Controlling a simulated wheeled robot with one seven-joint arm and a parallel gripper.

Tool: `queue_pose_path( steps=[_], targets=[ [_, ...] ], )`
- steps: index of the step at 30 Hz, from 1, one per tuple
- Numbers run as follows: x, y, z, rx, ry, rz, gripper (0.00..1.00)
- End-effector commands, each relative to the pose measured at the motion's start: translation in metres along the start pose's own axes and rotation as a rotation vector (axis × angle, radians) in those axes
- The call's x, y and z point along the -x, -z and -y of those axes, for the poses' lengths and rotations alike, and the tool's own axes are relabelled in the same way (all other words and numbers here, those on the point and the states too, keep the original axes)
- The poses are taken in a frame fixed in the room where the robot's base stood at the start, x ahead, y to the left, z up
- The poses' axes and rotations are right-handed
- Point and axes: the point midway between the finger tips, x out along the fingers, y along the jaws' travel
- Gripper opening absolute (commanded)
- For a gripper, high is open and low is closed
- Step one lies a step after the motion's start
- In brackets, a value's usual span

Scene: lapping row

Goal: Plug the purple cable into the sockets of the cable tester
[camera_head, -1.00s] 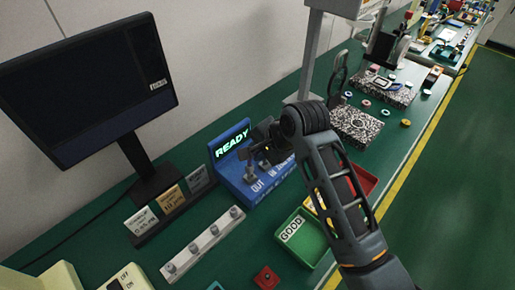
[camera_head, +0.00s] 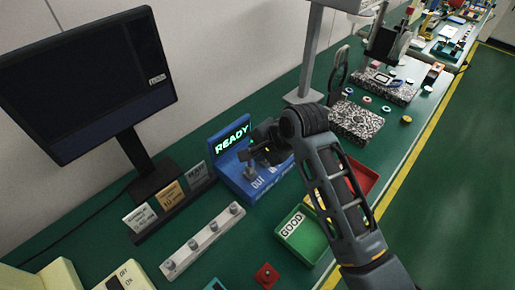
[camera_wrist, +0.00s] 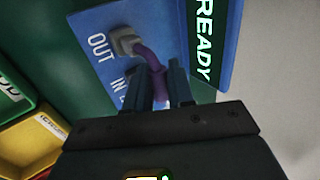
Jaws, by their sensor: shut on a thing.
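The blue cable tester (camera_head: 229,171) stands on the bench, its lit panel reading READY. It also shows in the wrist view (camera_wrist: 112,76), with the labels OUT and IN on its top. My gripper (camera_wrist: 156,70) is shut on the purple cable (camera_wrist: 149,56), with its fingers on either side. The cable bends from the fingers to a grey plug (camera_wrist: 124,40) beside the OUT label. I cannot tell whether this plug is seated in a socket. The cable's other end and the IN socket are hidden by my gripper. In the head view my gripper (camera_head: 254,157) is over the tester.
A green tray (camera_head: 285,237) marked GOOD and a red tray (camera_head: 367,178) lie to the right, partly behind my arm. A grey strip with several knobs (camera_head: 202,241) lies in front of the tester. A monitor (camera_head: 85,85) stands at the left.

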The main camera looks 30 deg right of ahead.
Motion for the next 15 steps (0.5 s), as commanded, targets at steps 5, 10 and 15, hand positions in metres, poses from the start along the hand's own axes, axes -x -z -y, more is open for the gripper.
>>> queue_pose_path(
  steps=[5, 10, 15],
  targets=[
    [-0.0039, -0.0001, -0.0028, 0.0, -0.001, 0.0, 0.0],
    [-0.0049, -0.0001, -0.0034, 0.0, -0.001, 0.0, 0.29],
    [-0.0048, -0.0001, -0.0033, 0.0, -0.001, 0.0, 0.46]
  ],
)
